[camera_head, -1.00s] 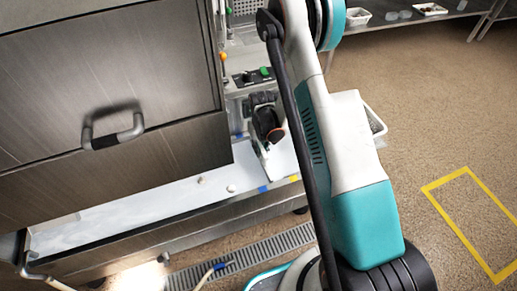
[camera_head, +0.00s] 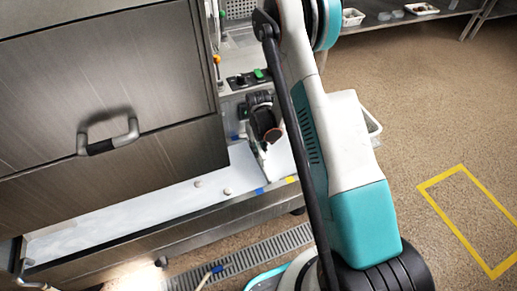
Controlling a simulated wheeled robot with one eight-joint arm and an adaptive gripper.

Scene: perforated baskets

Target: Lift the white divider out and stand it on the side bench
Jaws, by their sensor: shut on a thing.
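My gripper (camera_head: 264,143) is a small dark shape beside my arm, right of the large steel housing. It points down over the white work surface (camera_head: 205,195) and is shut. A thin pale edge at its fingertips looks like the white divider (camera_head: 260,161). It stands out poorly against the white surface, and I cannot tell whether its lower end touches that surface. My own arm hides what lies just to the right of the gripper.
The steel housing (camera_head: 100,90) with a bar handle (camera_head: 108,137) fills the left. A bench (camera_head: 395,18) with white trays (camera_head: 352,17) stands at the back right. A white basket (camera_head: 372,124) is partly hidden behind my arm. The brown floor with a yellow outline (camera_head: 455,175) is clear.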

